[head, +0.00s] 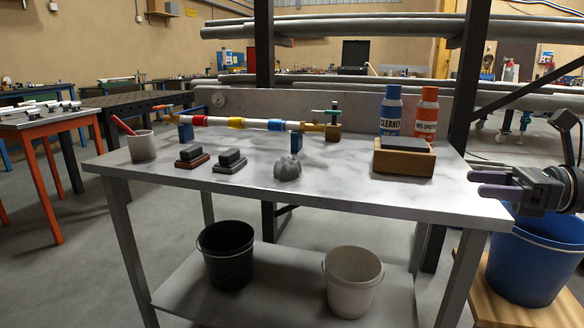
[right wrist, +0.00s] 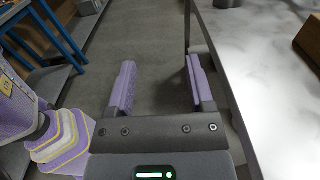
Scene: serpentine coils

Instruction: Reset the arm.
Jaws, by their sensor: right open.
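My right gripper (head: 477,183) is at the right edge of the head view, beside the right end of the grey workbench (head: 350,190). Its fingers point left toward the bench. In the right wrist view the right gripper (right wrist: 160,82) is open, with two purple fingers apart and only floor between them. The bench edge runs close beside its right finger in that view. My left gripper does not show in either view.
The bench holds a pipe (head: 270,124) with coloured bands, a cup (head: 142,146), dark blocks (head: 230,158), a grey lump (head: 287,168) and two bottles (head: 390,112) by a wooden box (head: 404,160). A blue bucket (head: 530,260) stands below the right gripper.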

